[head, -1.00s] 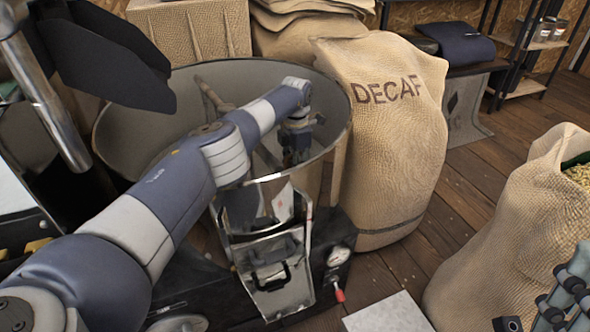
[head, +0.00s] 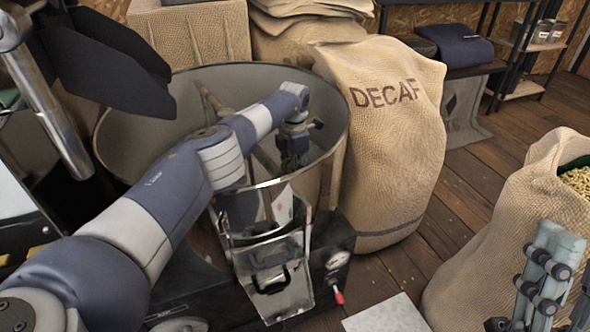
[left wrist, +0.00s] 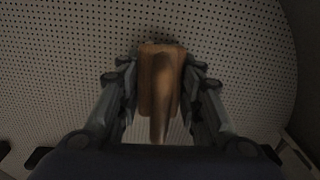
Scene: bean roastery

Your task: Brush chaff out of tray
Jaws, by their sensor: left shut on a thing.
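The tray is a wide round metal bin (head: 125,130), left of centre in the head view. Its perforated floor (left wrist: 60,65) fills the left wrist view. My left gripper (left wrist: 160,85) is shut on a wooden-handled thing, apparently the brush (left wrist: 160,75), over that floor. In the head view my left gripper (head: 293,160) reaches down inside the tray, and the brush is hidden there. I cannot make out any chaff. My right gripper (head: 548,285) is at the lower right, before a sack, partly cut off by the frame; its opening is unclear.
A metal chute with a handled flap (head: 280,290) is on the tray's front, beside a gauge (head: 338,258). A DECAF sack (head: 385,150) stands close right of the tray. An open bean sack (head: 500,235) is at right. Wooden floor (head: 465,175) lies between the sacks.

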